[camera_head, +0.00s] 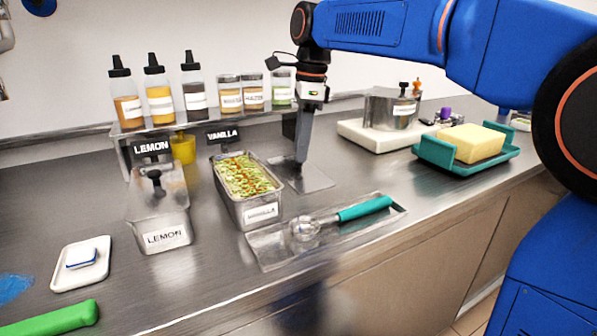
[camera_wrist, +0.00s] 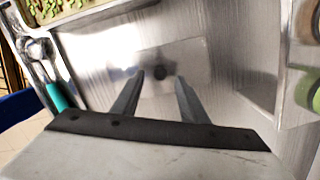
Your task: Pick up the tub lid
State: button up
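The tub lid (camera_head: 316,179) is a flat, square, shiny metal plate lying on the steel counter, right of the vanilla tub (camera_head: 262,213). In the wrist view the lid (camera_wrist: 190,54) is below my gripper, with a small dark knob (camera_wrist: 160,72) near its middle. My gripper (camera_head: 301,160) points down over the lid; in the wrist view its two fingers (camera_wrist: 160,77) are apart, with the knob appearing between their tips. I cannot tell whether the fingertips touch the lid. In the head view the fingers hide the knob. The vanilla tub is uncovered and shows green and red contents.
A scoop with a teal handle (camera_head: 364,208) lies on a metal tray in front. The lemon tub (camera_head: 165,240) stands at left, its lid on top. A bottle shelf (camera_head: 210,117) is behind. A white board with a steel pot (camera_head: 390,110) and a teal tray (camera_head: 493,160) are at right.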

aim_at(299, 167)
jog(key=shift+a+f, duration=0.2)
jog(key=shift+f, duration=1.2)
grip_shut()
jog(key=shift+r, duration=0.1)
